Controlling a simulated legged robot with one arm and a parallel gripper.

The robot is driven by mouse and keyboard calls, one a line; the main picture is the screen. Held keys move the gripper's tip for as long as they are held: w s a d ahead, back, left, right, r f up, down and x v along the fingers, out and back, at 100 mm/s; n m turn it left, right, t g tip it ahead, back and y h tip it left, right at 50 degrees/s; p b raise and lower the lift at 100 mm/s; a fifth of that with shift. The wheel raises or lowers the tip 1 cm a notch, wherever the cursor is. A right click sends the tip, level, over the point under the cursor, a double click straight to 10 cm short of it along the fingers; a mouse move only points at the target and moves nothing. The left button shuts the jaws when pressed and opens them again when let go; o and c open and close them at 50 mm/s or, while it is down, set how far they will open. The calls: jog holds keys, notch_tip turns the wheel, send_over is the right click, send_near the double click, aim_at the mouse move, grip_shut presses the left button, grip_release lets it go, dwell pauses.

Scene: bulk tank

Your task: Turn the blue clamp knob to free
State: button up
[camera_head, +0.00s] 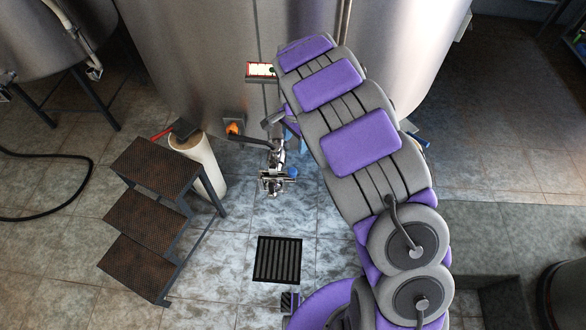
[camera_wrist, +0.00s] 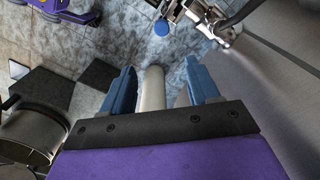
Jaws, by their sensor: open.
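The blue clamp knob (camera_head: 292,172) sits on the right side of a metal valve assembly (camera_head: 275,180) in front of the large tank. In the wrist view the blue knob (camera_wrist: 161,27) is near the top, beyond my fingertips and apart from them. My gripper (camera_wrist: 158,78) is open, with one blue finger on each side. A pale cylindrical shape shows between the fingers; I cannot tell whether it lies between them or farther off. In the head view my arm hides most of my gripper.
A large steel tank (camera_head: 200,60) stands behind the valve. Dark steps (camera_head: 150,215) and a white cylinder (camera_head: 200,165) stand to the left. A floor drain (camera_head: 278,260) lies in front. A metal drum (camera_wrist: 30,135) shows at the wrist view's lower left.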

jog(key=b, duration=0.2)
send_over(292, 170)
jog(key=a, duration=0.1)
notch_tip(292, 170, down, 10)
jog(key=shift+s+r, duration=0.1)
jog(key=shift+r, duration=0.15)
jog(key=f, duration=0.2)
jog(key=d+f+b, duration=0.1)
jog(key=f, duration=0.1)
jog(key=d+f+b, duration=0.1)
jog(key=f, duration=0.1)
jog(key=shift+f, duration=0.3)
jog(key=shift+a+f, duration=0.2)
jog(key=shift+f, duration=0.05)
jog(key=shift+a+f, duration=0.1)
jog(key=shift+a, duration=0.55)
jog(key=shift+d, duration=0.6)
jog(key=c, duration=0.6)
jog(key=shift+a, duration=0.2)
jog(key=c, duration=0.4)
